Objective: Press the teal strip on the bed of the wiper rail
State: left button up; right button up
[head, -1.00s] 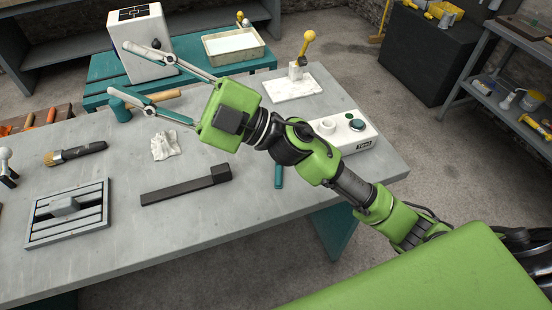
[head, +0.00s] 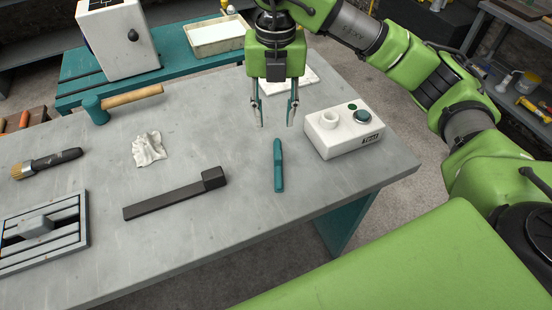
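The teal strip (head: 278,165) lies on the grey workbench, pointing away from me, with a narrower far end. The dark bar with a raised block at its right end (head: 170,200), which looks like the wiper rail, lies to the strip's left and is apart from it. My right gripper (head: 275,123) points down with its two fingers apart and empty. In the picture its fingertips are just beyond the strip's far end, not touching it; their exact height is unclear. My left gripper is out of view.
A white box with a teal button (head: 345,132) stands right of the strip. A crumpled white cloth (head: 149,149), a teal-headed mallet (head: 122,102), a brush (head: 45,163) and a slotted grey plate (head: 72,232) lie to the left. The bench front (head: 215,228) is clear.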

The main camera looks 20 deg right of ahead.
aim_at(279, 152)
notch_tip(279, 152, down, 8)
jog(key=shift+s+d+f, duration=0.1)
jog(key=shift+d+f, duration=0.05)
jog(key=f, duration=0.1)
jog(key=f+p, duration=0.1)
jog(key=f, duration=0.1)
jog(key=f+p, duration=0.1)
jog(key=shift+s+d+f, duration=0.2)
jog(key=shift+s+f, duration=0.05)
jog(key=shift+f, duration=0.4)
grip_shut()
